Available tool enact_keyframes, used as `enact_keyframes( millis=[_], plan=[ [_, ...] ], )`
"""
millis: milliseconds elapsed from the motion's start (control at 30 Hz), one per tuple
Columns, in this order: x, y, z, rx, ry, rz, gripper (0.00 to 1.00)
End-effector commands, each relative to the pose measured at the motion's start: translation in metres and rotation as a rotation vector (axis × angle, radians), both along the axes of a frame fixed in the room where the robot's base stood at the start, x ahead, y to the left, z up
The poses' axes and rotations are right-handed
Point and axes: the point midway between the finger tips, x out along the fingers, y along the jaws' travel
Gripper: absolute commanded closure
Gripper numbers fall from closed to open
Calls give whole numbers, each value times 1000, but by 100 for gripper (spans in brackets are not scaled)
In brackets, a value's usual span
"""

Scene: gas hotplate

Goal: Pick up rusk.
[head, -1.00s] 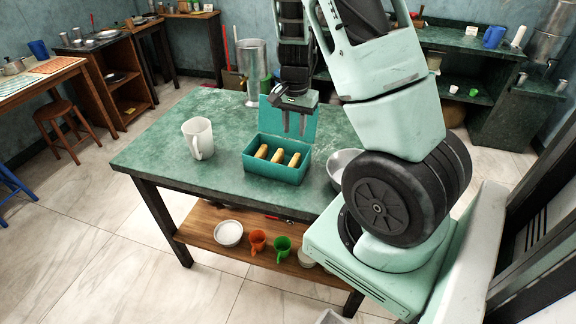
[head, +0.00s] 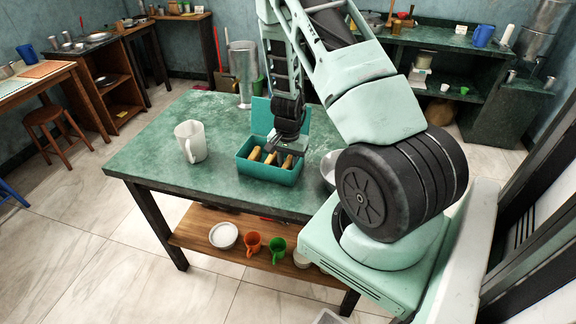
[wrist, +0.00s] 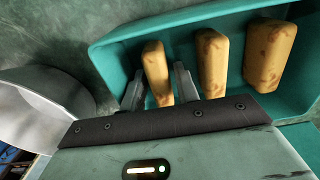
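Several-sided teal box (head: 268,175) with its lid raised sits on the green table and holds three tan rusks in a row. In the wrist view the rusks stand in the teal box (wrist: 115,48): a near-left rusk (wrist: 156,68), a middle rusk (wrist: 212,60) and a right rusk (wrist: 270,55). My gripper (wrist: 160,84) is open, with its fingers down in the box on either side of the left rusk. I cannot tell whether they touch it. In the head view my gripper (head: 287,150) covers part of the rusks.
A translucent pitcher (head: 191,141) stands left of the box. A metal bowl (head: 329,168) is right of it, and this bowl shows at left in the wrist view (wrist: 40,100). A tall metal pot (head: 243,70) stands behind.

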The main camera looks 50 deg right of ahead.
Motion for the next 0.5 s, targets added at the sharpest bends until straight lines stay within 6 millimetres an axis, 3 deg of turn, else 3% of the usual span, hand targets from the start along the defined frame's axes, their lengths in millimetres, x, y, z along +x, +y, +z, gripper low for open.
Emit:
enact_keyframes(
  millis=[267, 400, 500],
  plan=[
    [0, 0, -4, 0, 0, 1, 69],
    [0, 0, -4, 0, 0, 1, 100],
    [0, 0, -4, 0, 0, 1, 100]
  ],
)
